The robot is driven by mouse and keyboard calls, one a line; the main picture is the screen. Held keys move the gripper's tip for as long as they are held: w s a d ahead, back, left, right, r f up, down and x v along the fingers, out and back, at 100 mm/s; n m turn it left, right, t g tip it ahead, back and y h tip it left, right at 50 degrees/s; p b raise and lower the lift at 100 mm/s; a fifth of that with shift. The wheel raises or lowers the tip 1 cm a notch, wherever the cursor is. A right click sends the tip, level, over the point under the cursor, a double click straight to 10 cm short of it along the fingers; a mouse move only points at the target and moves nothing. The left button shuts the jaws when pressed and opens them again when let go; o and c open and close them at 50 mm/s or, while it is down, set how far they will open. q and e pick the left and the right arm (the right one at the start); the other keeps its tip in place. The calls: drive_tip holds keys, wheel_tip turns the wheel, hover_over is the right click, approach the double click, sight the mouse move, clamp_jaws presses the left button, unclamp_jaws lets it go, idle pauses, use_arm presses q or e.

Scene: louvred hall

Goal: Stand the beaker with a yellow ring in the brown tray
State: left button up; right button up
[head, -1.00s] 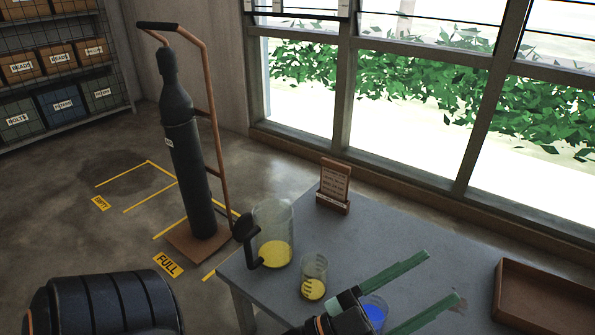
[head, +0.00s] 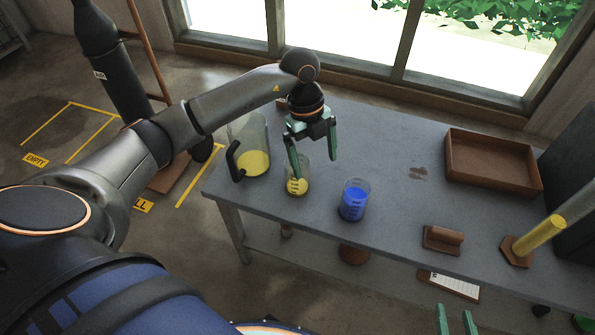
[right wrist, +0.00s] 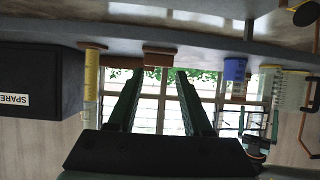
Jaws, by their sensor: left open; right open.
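The small clear beaker with yellow at its lower part (head: 299,187) stands upright on the grey table; I cannot tell whether the yellow is a ring or contents. My left gripper (head: 315,167) is open and points down at this beaker. One finger overlaps the beaker in the picture and the other is to its right; whether they touch it is unclear. The brown tray (head: 480,183) lies at the table's back right, and its visible floor is empty. My right gripper (head: 455,310) is open and empty in front of the table; its fingers also show in the right wrist view (right wrist: 158,72).
A beaker with blue (head: 354,203) stands right of the yellow one. A larger jug with yellow (head: 255,160) stands to its left. A brown block (head: 442,240) and a yellow cylinder on a wooden base (head: 540,236) are at the front right.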

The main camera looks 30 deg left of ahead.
use_arm(q)
drive_tip(key=w+a+r+n+y, duration=0.1)
drive_tip(key=w+a+n+y, duration=0.1)
drive_tip(key=a, duration=0.4)
drive_tip(key=f+b, duration=0.1)
drive_tip(key=f, duration=0.4)
drive_tip(key=f+b, duration=0.2)
drive_tip(key=f, duration=0.4)
drive_tip(key=shift+s+d, duration=0.15)
drive_tip(key=shift+d, duration=0.05)
drive_tip(key=shift+f, duration=0.15)
drive_tip(key=c, duration=1.4)
use_arm(e)
drive_tip(key=w+r+n+t+y, duration=0.2)
drive_tip(key=r+t, duration=0.5)
drive_tip(key=r, duration=0.9)
drive_tip(key=shift+w+a+r+n+y, duration=0.15)
drive_tip(key=shift+w+a+n+y, duration=0.2)
drive_tip(key=shift+w, duration=0.4)
